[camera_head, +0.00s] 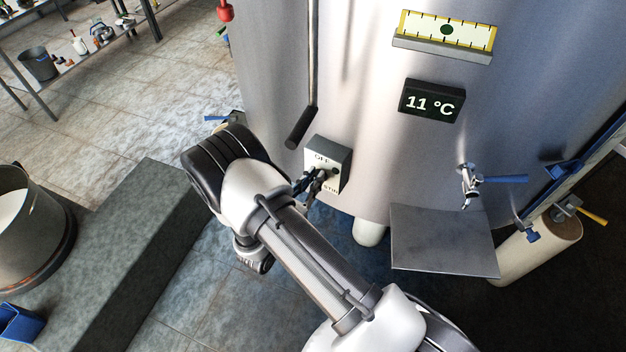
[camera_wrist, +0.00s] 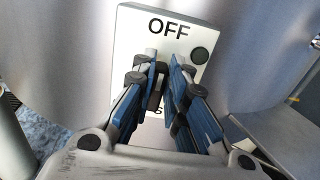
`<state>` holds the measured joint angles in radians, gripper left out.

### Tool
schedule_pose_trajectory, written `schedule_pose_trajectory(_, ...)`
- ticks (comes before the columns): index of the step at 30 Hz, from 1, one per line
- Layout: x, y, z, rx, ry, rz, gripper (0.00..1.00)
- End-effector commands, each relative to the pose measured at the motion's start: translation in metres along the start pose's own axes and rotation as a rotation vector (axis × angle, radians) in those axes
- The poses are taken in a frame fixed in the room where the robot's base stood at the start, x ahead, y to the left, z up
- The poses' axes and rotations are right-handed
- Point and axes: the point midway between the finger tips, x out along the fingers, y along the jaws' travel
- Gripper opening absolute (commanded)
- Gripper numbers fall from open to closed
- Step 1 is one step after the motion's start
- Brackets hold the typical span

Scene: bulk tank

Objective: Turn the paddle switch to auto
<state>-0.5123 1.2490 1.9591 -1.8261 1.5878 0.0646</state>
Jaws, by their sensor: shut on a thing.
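The paddle switch box (camera_head: 341,155) is a pale grey box on the front of the steel tank. In the wrist view the box (camera_wrist: 190,20) reads OFF at its top, with a dark round spot at its upper right. Lower lettering is mostly hidden behind the fingers. My gripper (camera_head: 318,180) is at the face of the box. In the wrist view its blue fingers (camera_wrist: 164,72) are closed in on the switch's small knob (camera_wrist: 155,88), which is largely hidden between them. The knob's exact direction cannot be told. No "auto" label is readable.
The tank (camera_head: 370,60) has a hanging rod with a dark grip (camera_head: 300,128), an 11 °C display (camera_head: 432,101) and a blue-handled valve (camera_head: 470,185). A steel shelf (camera_head: 443,240) juts out at right. A grey block (camera_head: 130,250) and bucket (camera_head: 28,235) stand at left.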

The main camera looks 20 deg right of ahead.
Motion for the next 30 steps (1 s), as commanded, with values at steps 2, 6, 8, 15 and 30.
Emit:
schedule_pose_trajectory(2, 0.000, 0.000, 0.000, -0.002, 0.000, 0.000, 0.00)
schedule_pose_trajectory(6, 0.000, 0.000, 0.000, -0.020, 0.000, 0.000, 0.00)
schedule_pose_trajectory(8, 0.000, 0.001, 0.000, -0.036, 0.000, 0.000, 0.00)
schedule_pose_trajectory(15, 0.000, 0.004, 0.000, -0.170, 0.000, 0.000, 0.00)
schedule_pose_trajectory(30, 0.000, 0.013, -0.005, -0.632, 0.001, 0.000, 0.00)
